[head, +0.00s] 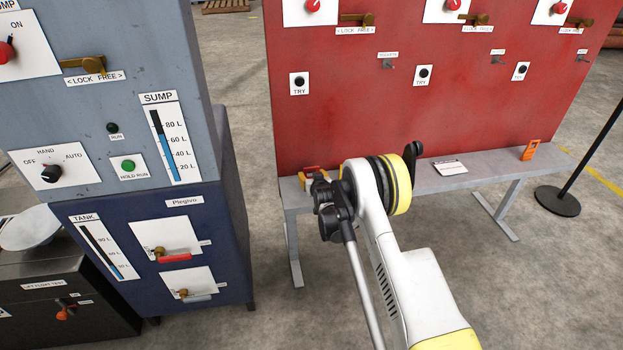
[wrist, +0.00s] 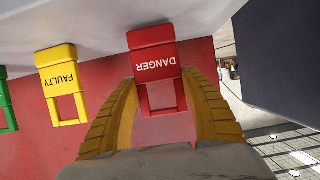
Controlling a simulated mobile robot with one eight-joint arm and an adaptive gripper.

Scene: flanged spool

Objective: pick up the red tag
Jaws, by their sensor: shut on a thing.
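The red tag (wrist: 153,66), marked DANGER and with an open frame at one end, sits between the two yellow fingers of my gripper (wrist: 160,80) in the wrist view. The fingers are shut on its sides near the frame end. Its solid end overlaps the pale grey surface in the picture; I cannot tell whether it touches it.
A yellow FAULTY tag (wrist: 60,80) and a green tag (wrist: 6,100) are left of the red tag. A grey bench (head: 470,180) stands before a red panel (head: 350,110), holding a white card (head: 449,168) and an orange device (head: 531,150). A blue-grey cabinet (head: 180,80) stands left.

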